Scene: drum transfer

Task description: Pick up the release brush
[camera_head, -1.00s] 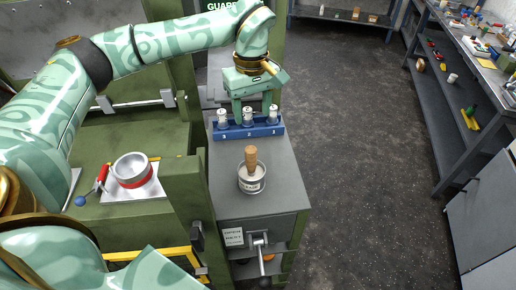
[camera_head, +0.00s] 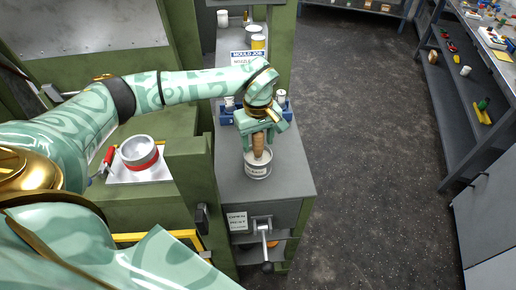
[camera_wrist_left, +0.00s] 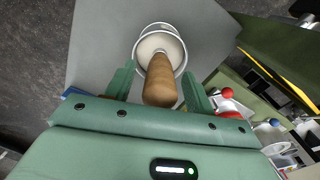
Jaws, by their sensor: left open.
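The release brush (camera_head: 258,145) stands upright in a small white-grey pot (camera_head: 258,168) on the grey cabinet top, its wooden handle pointing up. In the left wrist view the brush's wooden handle (camera_wrist_left: 160,82) rises between the fingers, with the pot (camera_wrist_left: 150,42) behind it. My left gripper (camera_head: 259,146) is open, its two fingers on either side of the handle. In the left wrist view a gap shows between the handle and each finger of the left gripper (camera_wrist_left: 160,88). The bristles are hidden inside the pot. My right gripper is not in view.
A blue rack (camera_head: 226,116) with small bottles stands just behind the pot, partly hidden by my arm. A metal bowl with a red band (camera_head: 139,153) sits on the green machine to the left. A lever (camera_head: 264,240) sticks out of the cabinet front.

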